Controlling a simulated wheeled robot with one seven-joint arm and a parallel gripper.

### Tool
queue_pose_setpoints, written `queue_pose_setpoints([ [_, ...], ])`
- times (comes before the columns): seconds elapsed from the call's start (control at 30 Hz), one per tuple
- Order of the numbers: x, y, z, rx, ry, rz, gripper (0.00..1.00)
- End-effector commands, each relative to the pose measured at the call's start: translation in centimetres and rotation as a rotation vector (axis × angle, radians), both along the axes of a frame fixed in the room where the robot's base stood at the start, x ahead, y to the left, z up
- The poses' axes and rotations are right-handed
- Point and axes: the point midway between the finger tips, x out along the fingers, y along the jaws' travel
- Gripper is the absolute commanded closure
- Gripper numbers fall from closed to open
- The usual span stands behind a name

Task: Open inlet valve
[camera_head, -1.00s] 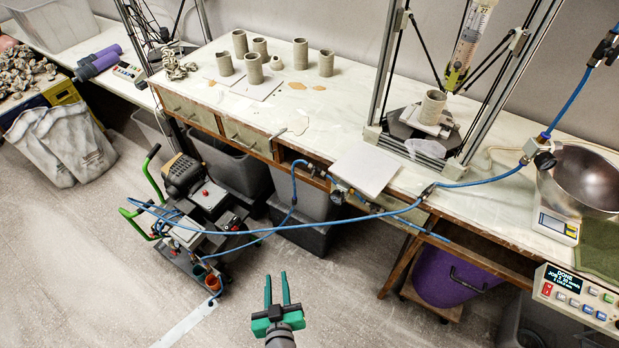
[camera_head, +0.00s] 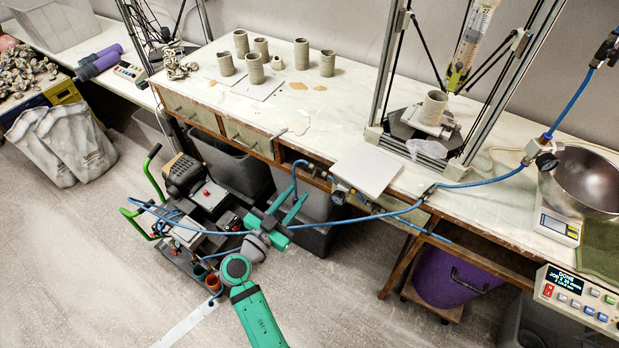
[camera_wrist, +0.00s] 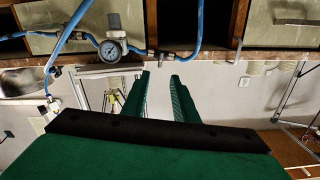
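My gripper (camera_head: 294,193) is raised in front of the bench's front edge, with its green fingers pointing toward the bench. It is open, with nothing between the fingers; the fingers also show apart in the wrist view (camera_wrist: 160,78). The air fittings on the bench front include a regulator with a round gauge (camera_wrist: 110,51), left of the fingers in the wrist view. In the head view this regulator (camera_head: 338,194) is just right of my fingertips. Small fittings (camera_head: 316,171) join the blue hose up and left of it. I cannot tell which fitting is the inlet valve, or its handle position.
A blue hose (camera_head: 400,211) runs from the bench front across to the right. A compressor cart (camera_head: 195,205) with green handles stands at left. Grey bins (camera_head: 225,165) and a purple bin (camera_head: 455,278) are under the bench. A white board (camera_head: 367,168) lies on top near the edge.

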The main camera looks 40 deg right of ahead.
Motion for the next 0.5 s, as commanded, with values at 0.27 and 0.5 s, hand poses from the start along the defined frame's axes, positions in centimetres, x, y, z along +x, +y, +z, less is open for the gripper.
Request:
queue_pose_setpoints([
  [0.27,1.9,-4.7,0.0,0.001,-0.001,-0.003,0.74],
  [0.5,2.9,-7.2,0.0,0.0,0.001,-0.001,0.74],
])
